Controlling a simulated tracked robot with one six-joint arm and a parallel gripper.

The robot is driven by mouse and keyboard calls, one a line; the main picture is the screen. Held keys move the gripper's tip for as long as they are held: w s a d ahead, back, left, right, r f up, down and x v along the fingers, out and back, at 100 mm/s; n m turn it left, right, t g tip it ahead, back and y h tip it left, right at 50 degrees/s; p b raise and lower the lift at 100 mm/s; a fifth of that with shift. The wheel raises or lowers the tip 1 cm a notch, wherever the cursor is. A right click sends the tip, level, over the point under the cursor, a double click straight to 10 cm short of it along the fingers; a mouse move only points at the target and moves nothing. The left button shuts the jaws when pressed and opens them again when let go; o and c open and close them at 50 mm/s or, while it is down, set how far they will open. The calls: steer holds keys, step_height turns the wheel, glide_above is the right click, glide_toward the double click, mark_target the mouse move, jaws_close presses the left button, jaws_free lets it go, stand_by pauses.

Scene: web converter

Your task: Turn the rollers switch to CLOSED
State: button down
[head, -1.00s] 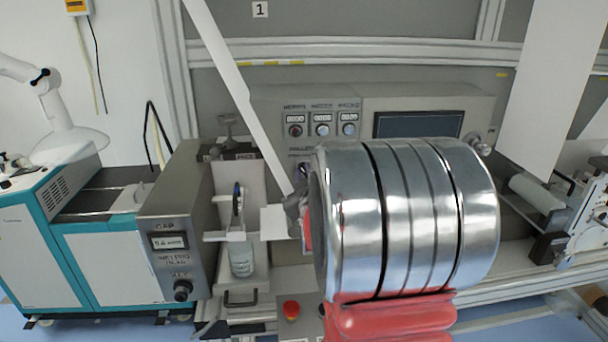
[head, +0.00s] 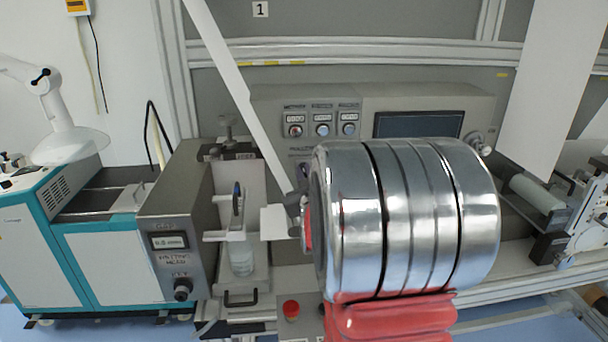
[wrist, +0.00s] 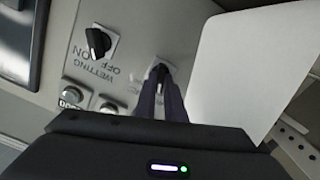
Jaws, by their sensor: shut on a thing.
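The rollers switch (wrist: 160,71) is a black knob on the grey panel, with a pale label plate around it, in the wrist view. My gripper (wrist: 161,88) has its two dark fingers shut on this knob. The fingers hide most of the knob and its lettering, so I cannot tell which position it points to. In the head view, the dark fingertips (head: 304,171) are at the panel below the rollers label, and my shiny arm hides much around them.
A second black knob, the wetting switch (wrist: 98,41) marked ON and OFF, sits beside it. Round buttons (wrist: 73,94) are close by. A white web (wrist: 250,65) hangs close to the fingers. A red button (head: 291,308) stands below, left of my arm.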

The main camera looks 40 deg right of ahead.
steer(key=m, duration=0.5)
steer(key=shift+f, duration=0.15)
steer(key=m, duration=0.5)
steer(key=shift+s+f, duration=0.1)
stand_by(0.4)
steer(key=c, duration=1.8)
jaws_free()
steer(key=shift+d, duration=0.15)
steer(key=shift+c, duration=0.2)
steer(key=shift+r, duration=0.2)
